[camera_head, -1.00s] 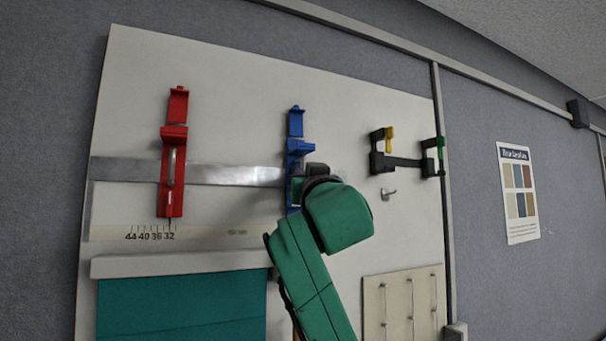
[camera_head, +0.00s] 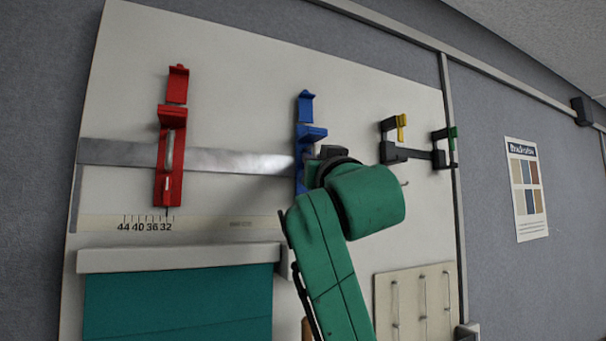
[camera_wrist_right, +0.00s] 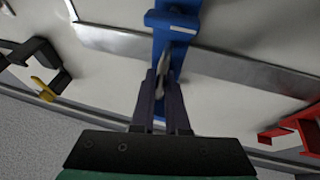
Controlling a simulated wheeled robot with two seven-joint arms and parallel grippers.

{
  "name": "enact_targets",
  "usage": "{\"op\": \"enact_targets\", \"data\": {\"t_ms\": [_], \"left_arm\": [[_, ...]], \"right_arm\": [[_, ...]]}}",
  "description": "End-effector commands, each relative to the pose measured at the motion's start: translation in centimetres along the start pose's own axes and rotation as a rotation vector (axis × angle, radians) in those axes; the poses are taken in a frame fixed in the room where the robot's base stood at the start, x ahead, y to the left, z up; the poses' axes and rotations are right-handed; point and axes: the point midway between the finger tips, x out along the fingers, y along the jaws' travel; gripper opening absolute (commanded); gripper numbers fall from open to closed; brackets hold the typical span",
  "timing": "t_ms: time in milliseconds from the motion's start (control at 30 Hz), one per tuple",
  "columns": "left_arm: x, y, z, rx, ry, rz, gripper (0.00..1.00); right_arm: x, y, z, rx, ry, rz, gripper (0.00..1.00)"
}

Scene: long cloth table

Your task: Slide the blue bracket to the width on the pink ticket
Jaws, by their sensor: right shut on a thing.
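The blue bracket (camera_head: 305,133) sits upright on a horizontal metal rail (camera_head: 235,161) on a pale wall board. My right gripper (camera_head: 322,158) is at its middle; my green wrist hides part of the bracket there. In the right wrist view the gripper (camera_wrist_right: 161,85) is shut on a small grey handle on the blue bracket (camera_wrist_right: 172,45). The red bracket (camera_head: 170,150) sits on the rail to the left, its lower tip above the scale (camera_head: 146,223) near 32. No pink ticket shows. My left gripper is out of view.
A black clamp with a yellow part (camera_head: 394,135) hangs right of the blue bracket. A teal panel (camera_head: 178,305) hangs below the scale. A pegboard (camera_head: 420,310) is at lower right. The rail between the brackets is clear.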

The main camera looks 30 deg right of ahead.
Motion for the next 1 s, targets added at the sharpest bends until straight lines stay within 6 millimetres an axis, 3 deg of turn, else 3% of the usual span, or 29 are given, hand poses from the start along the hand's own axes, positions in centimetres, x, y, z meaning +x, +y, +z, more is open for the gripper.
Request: {"op": "enact_targets", "data": {"t_ms": [133,333,367,700,867,1000], "left_arm": [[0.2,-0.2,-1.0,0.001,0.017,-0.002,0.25],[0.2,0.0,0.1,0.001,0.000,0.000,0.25],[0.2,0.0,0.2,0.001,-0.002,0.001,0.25],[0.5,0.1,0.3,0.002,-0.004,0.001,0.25],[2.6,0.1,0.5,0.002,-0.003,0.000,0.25],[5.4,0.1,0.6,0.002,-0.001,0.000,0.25]], "right_arm": [[-0.6,0.2,-0.3,0.001,0.002,-0.004,0.00],[-0.5,0.2,-0.2,0.000,-0.002,-0.004,0.00],[-0.5,0.2,-0.2,0.000,-0.002,-0.004,0.24],[-0.7,0.1,0.0,0.000,-0.004,-0.004,0.25],[-3.4,0.1,0.4,0.002,0.000,-0.006,0.25],[-7.6,0.1,0.7,0.002,0.003,-0.006,0.25]]}}
